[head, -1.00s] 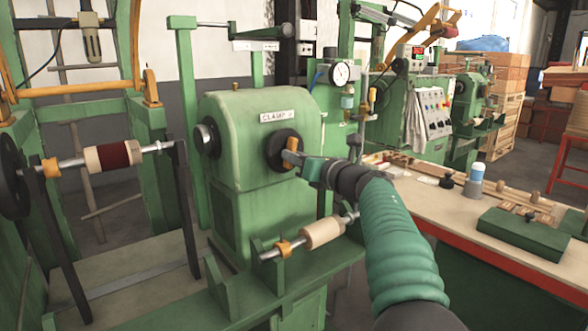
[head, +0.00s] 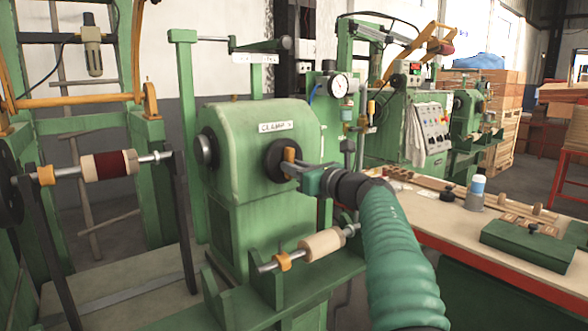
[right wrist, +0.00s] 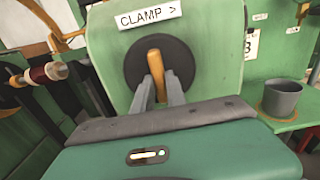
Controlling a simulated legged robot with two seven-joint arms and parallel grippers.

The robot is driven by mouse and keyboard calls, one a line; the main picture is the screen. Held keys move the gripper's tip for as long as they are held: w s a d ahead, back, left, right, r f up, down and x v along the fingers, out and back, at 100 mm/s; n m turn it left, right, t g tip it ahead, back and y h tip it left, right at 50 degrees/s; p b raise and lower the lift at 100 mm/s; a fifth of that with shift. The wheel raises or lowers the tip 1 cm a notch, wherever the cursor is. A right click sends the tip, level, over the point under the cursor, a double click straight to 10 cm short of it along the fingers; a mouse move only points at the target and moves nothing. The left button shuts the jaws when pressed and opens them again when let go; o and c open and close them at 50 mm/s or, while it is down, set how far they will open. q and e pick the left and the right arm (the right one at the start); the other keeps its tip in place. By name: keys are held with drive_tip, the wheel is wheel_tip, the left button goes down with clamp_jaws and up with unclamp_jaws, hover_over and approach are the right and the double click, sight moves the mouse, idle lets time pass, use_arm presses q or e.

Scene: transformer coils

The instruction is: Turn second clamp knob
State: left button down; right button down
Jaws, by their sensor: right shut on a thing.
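The clamp knob is a black disc (head: 277,161) with an orange-brown handle (head: 289,155), on the face of the green machine housing (head: 243,122) under a "CLAMP >" label (head: 276,126). In the right wrist view the handle (right wrist: 155,66) stands nearly upright across the black disc (right wrist: 180,62). My right gripper (head: 292,169) is shut on the handle; its two grey fingers (right wrist: 158,92) sit on either side of the handle's lower part. Another dark round knob (head: 206,148) is on the housing's left side. My left gripper is not in view.
A spool with a dark red winding (head: 108,165) is at left. The workbench (head: 440,212) at right holds a green block (head: 530,246) and a bottle (head: 475,191). A grey cup (right wrist: 282,98) stands right of the housing.

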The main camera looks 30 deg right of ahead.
drive_tip(key=c, duration=1.4)
unclamp_jaws()
drive_tip(key=shift+d, duration=0.1)
drive_tip(key=shift+o, duration=0.2)
drive_tip(key=s+d+p, duration=0.1)
drive_tip(key=s, duration=1.5)
drive_tip(key=shift+s+d, duration=0.2)
drive_tip(key=shift+s, duration=0.15)
drive_tip(key=shift+f, duration=0.1)
